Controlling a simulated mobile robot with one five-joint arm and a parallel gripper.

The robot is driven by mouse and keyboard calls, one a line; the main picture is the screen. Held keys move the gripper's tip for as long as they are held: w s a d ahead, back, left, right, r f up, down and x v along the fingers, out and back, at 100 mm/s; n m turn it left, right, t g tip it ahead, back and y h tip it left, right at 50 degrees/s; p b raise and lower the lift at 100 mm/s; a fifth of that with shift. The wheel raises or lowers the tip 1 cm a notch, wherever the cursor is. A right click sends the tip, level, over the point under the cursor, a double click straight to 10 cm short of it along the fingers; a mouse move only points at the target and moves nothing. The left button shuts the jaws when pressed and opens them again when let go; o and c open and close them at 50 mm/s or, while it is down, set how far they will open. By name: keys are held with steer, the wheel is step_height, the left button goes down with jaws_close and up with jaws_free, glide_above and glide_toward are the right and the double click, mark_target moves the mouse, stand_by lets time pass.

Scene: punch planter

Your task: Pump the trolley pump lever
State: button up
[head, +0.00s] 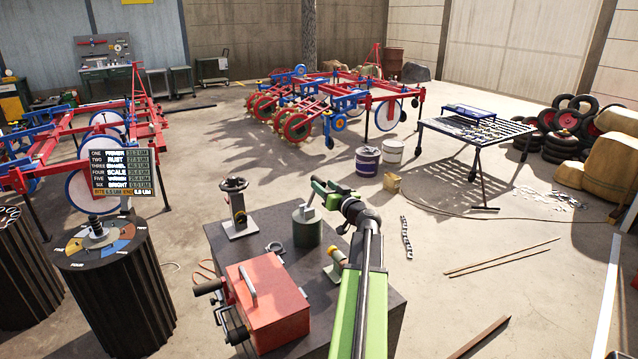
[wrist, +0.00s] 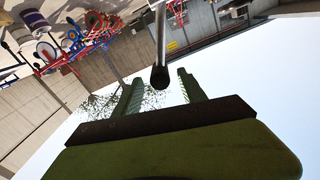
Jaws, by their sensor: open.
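A metal rod with a black rounded end, which looks like the pump lever (wrist: 160,45), reaches down from the top of the wrist view. Its end appears between my two green fingers; I see no clear contact. My gripper (head: 326,190) is open at the far end of the arm, above the bench. It also shows in the wrist view (wrist: 160,80), its fingers apart.
A dark bench (head: 378,283) stands below, with a red box (head: 268,305), a green canister (head: 307,228) and a post with a handwheel (head: 236,212). A black ribbed drum (head: 115,285) stands left. Open floor (head: 500,300) lies right, with loose bars.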

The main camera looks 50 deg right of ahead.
mark_target(319, 182)
steer(key=shift+x, duration=2)
steer(key=shift+c, duration=0.3)
jaws_close()
